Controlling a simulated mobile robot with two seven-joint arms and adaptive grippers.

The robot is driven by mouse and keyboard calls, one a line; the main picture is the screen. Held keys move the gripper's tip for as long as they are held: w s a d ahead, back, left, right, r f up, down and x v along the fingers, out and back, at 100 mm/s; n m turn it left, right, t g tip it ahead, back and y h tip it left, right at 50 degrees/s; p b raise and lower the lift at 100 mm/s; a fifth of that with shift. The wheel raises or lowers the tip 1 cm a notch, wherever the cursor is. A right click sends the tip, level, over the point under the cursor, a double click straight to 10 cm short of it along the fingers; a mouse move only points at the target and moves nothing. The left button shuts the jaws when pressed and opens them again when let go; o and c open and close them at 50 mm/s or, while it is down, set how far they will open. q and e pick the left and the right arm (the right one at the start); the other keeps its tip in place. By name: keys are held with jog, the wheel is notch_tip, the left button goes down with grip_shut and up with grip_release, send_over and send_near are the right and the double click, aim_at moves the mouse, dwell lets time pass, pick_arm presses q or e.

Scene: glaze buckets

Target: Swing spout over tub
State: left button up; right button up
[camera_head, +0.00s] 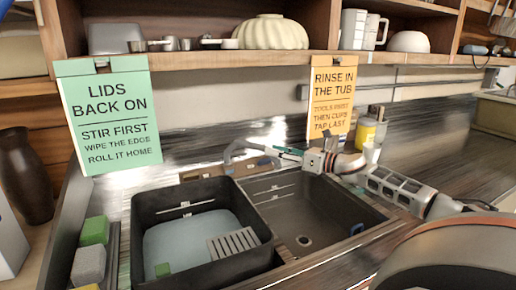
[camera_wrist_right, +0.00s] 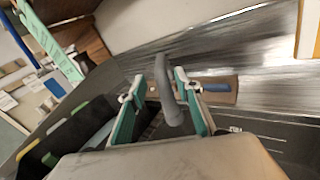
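The grey curved spout (camera_head: 240,147) stands at the back of the sink. In the head view its free end hangs near the back right rim of the black tub (camera_head: 142,213), but I cannot tell exactly what it is above. The tub sits on the left side of the sink and holds pale water. My right gripper (camera_head: 288,154) is at the spout, its arm reaching in from the right. In the right wrist view the spout (camera_wrist_right: 168,88) lies between its two teal-padded fingers (camera_wrist_right: 165,100), which stand apart, with a gap visible on the left. My left gripper is out of view.
The right sink basin (camera_head: 315,210) is empty. Yellow bottle (camera_head: 366,131) stands behind my right arm. A shelf with hanging signs (camera_head: 108,115) is overhead.

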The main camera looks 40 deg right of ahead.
aim_at(262, 148)
jog(key=shift+x, duration=3.4)
jog(key=shift+f, duration=0.1)
grip_shut()
